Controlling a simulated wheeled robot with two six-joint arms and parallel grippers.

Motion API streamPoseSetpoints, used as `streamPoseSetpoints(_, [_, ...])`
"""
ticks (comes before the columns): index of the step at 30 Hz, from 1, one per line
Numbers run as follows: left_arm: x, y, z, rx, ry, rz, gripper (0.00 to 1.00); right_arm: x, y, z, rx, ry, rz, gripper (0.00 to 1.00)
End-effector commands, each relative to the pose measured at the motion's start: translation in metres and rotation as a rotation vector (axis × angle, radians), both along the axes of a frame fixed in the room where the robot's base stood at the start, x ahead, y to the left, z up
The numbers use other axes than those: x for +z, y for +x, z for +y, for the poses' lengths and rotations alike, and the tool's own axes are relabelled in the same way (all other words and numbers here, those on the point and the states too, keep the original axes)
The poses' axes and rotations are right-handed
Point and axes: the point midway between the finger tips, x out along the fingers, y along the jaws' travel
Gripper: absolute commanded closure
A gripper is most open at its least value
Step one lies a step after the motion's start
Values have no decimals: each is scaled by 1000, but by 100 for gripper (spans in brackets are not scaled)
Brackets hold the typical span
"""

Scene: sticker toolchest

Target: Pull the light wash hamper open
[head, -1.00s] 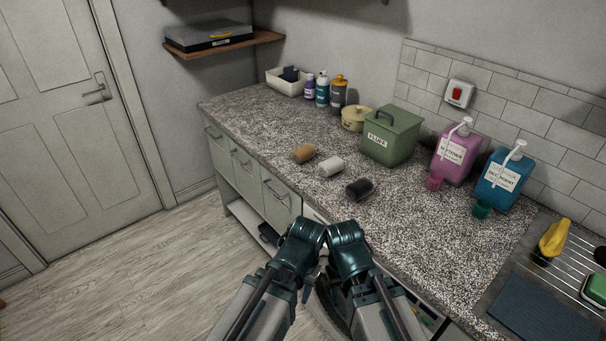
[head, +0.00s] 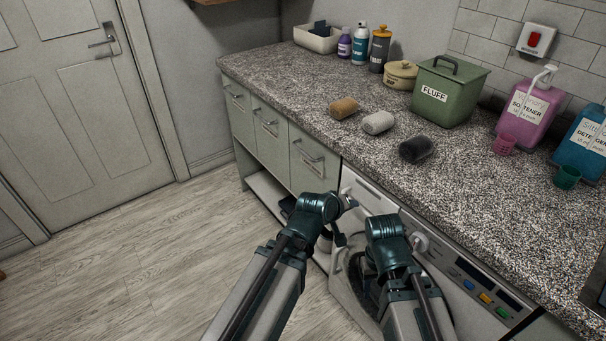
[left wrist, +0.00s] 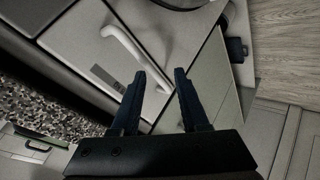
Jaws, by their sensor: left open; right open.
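Three pale green hamper fronts with bar handles sit under the counter: far (head: 237,98), middle (head: 268,128), near (head: 306,172). All look shut. Small labels show below the handles, but I cannot read which is light wash. My left gripper (head: 338,214) is by the corner between the near hamper and the washing machine (head: 440,262). In the left wrist view, its open, empty fingers (left wrist: 160,78) point at a pale front with a white curved handle (left wrist: 124,46), apart from it. My right gripper (head: 392,232) is open before the washing machine; its fingertips are mostly hidden.
The speckled counter (head: 345,150) holds brown (head: 344,107), white (head: 378,123) and black (head: 416,149) rolls, a green FLUFF box (head: 448,92) and several bottles. A low shelf (head: 270,190) runs below the hampers. The floor (head: 150,250) at left is clear.

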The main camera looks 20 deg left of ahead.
Motion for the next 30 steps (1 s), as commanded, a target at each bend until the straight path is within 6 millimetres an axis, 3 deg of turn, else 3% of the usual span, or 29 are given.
streamPoseSetpoints(1, [-20, 12, 8, 61, -65, -52, 55, -32, 0, 0, 1, -1, 0, 50])
streamPoseSetpoints(9, [-28, 61, 61, 365, -440, -338, 55, -112, 0, 0, 3, -1, -1, 50])
streamPoseSetpoints(15, [-27, 75, 117, 555, -718, -553, 55, -165, 0, -1, 5, -3, -2, 50])
streamPoseSetpoints(21, [-22, 73, 154, 651, -884, -691, 55, -190, 1, -1, 5, -3, -2, 50])
streamPoseSetpoints(30, [-16, 72, 165, 678, -934, -732, 55, -193, 1, -1, 6, -4, -2, 50])
